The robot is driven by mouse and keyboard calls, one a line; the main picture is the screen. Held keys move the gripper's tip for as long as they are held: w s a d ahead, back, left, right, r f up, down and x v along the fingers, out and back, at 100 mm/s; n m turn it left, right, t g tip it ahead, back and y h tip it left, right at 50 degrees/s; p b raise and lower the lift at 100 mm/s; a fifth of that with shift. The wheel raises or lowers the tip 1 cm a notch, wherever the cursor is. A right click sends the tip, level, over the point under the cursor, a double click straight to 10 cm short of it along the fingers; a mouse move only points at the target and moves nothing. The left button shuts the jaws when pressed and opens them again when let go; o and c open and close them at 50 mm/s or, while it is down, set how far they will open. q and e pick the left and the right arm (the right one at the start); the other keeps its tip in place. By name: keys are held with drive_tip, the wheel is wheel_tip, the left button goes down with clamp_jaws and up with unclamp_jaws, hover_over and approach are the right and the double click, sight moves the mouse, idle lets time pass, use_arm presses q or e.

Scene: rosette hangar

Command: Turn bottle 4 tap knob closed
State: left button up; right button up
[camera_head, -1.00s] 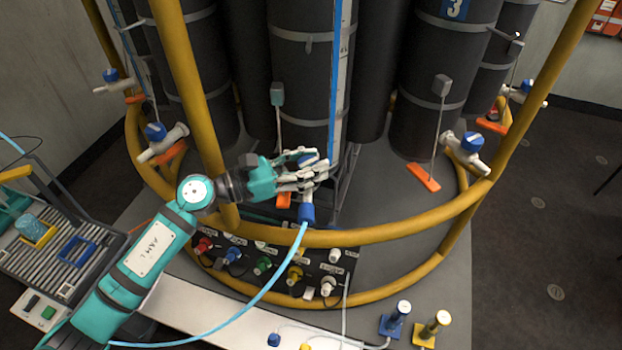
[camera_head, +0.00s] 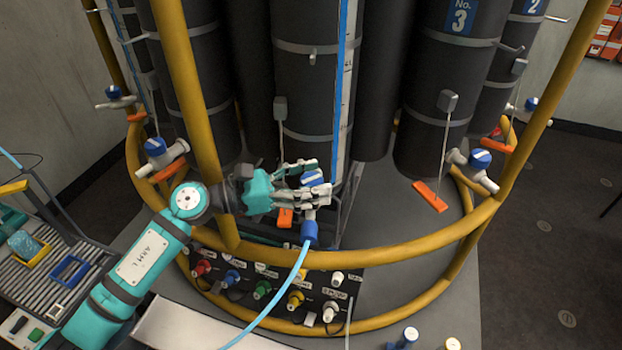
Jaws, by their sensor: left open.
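The middle dark bottle (camera_head: 305,85) shows no number in this view. A tap with a blue and white knob (camera_head: 312,177) sits low at its front, and a blue hose end (camera_head: 309,233) is on the tap below. My left gripper (camera_head: 322,180) reaches in from the left, open, with its grey fingers on either side of the knob. The fingers partly hide the tap, and I cannot tell whether they touch the knob. My right gripper is not in view.
A yellow rail frame (camera_head: 350,257) curves in front of the bottles, below my left gripper. A bottle marked No. 3 (camera_head: 425,120) stands to the right with its own blue-knobbed tap (camera_head: 480,158). A panel with coloured connectors (camera_head: 263,289) lies below.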

use_arm(q)
drive_tip(key=v, duration=0.7)
drive_tip(key=shift+a, duration=0.25)
drive_tip(key=shift+s, duration=0.1)
